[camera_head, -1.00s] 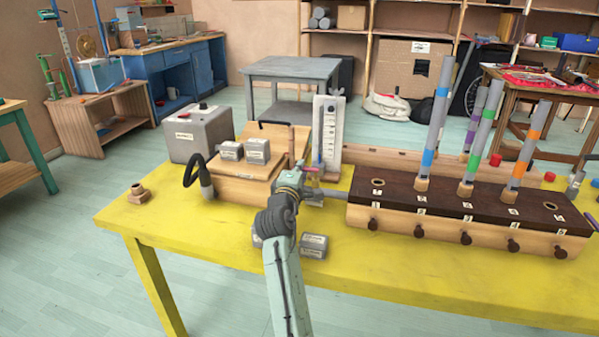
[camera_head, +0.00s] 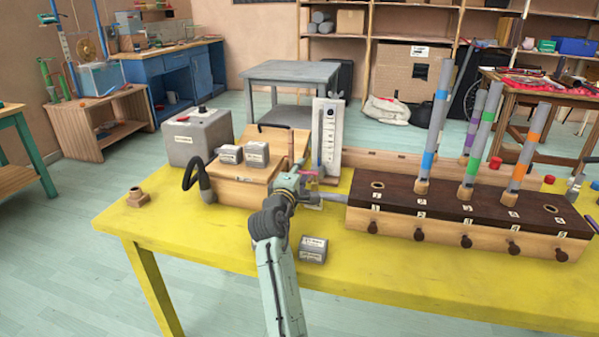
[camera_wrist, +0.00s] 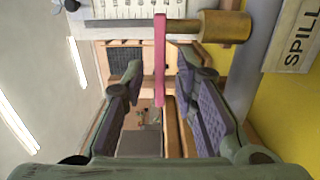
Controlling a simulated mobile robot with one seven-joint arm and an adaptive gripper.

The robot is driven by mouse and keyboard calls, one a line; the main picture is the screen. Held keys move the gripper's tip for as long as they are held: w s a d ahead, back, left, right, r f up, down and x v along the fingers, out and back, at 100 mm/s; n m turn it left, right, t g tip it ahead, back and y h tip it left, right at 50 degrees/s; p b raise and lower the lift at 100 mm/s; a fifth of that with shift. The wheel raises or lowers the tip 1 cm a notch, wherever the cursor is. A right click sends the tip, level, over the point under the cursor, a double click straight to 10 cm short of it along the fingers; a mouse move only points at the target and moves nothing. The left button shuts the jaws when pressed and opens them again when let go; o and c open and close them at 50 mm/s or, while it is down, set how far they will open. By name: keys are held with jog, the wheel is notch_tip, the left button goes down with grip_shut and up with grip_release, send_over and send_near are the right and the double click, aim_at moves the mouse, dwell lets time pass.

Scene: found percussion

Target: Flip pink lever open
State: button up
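The pink lever (camera_wrist: 160,60) stands upright in the wrist view, between the two purple-padded fingers of my gripper (camera_wrist: 160,72). Gaps show on both sides of it, so the fingers look open and not clamped on it.
A white gauge panel (camera_head: 327,140) stands just behind. A wooden box (camera_head: 240,190) with grey blocks is at left. A loose grey block (camera_head: 313,249) lies in front. Tall grey tubes (camera_head: 437,125) rise at right.

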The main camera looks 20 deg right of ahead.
jog(key=v, duration=1.2)
